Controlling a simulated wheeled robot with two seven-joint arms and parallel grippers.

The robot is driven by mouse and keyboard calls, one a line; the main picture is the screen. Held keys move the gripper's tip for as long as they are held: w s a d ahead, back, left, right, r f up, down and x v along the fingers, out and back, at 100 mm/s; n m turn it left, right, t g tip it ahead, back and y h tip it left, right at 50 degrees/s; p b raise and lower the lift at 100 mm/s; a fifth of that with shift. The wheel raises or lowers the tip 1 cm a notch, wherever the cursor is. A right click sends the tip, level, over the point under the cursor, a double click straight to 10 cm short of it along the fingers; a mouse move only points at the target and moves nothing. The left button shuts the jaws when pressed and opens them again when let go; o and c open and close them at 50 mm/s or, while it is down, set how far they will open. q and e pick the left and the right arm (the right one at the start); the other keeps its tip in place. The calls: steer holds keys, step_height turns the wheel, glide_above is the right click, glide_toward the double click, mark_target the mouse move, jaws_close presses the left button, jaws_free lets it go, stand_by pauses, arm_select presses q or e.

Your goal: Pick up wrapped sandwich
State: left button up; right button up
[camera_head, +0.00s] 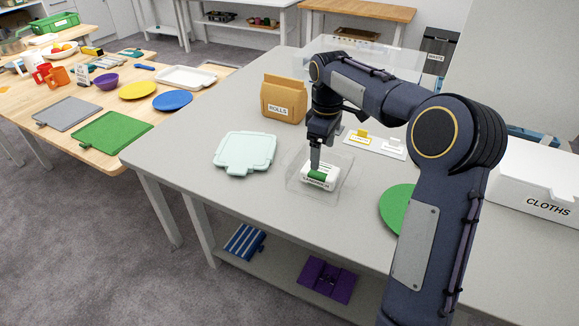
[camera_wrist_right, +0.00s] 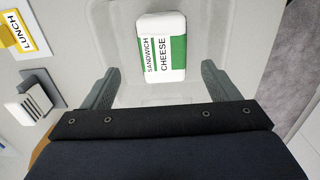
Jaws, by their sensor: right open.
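The wrapped sandwich (camera_head: 320,184) is a white packet with a green band, lying in a clear, shallow container (camera_head: 294,184) on the grey table. In the right wrist view the sandwich (camera_wrist_right: 163,45) shows its "SANDWICH CHEESE" label at the top middle. My right gripper (camera_head: 316,166) is just above the sandwich, pointing down. In the wrist view its two fingers (camera_wrist_right: 160,76) are spread wider than the packet, with nothing held between them. I cannot tell the exact height gap. My left gripper is not in view.
A mint lid (camera_head: 243,152) lies left of the container and a brown rolls bag (camera_head: 283,100) stands behind. Label cards (camera_head: 377,142) lie to the right. A green plate (camera_head: 394,208) is partly behind my arm. A white cloths box (camera_head: 530,190) stands far right.

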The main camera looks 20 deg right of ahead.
mark_target(321, 169)
steer(key=f, duration=0.7)
steer(key=shift+s+a+f, duration=0.15)
steer(key=shift+s+f, duration=0.05)
steer(key=c, duration=1.1)
steer(key=shift+r, duration=0.15)
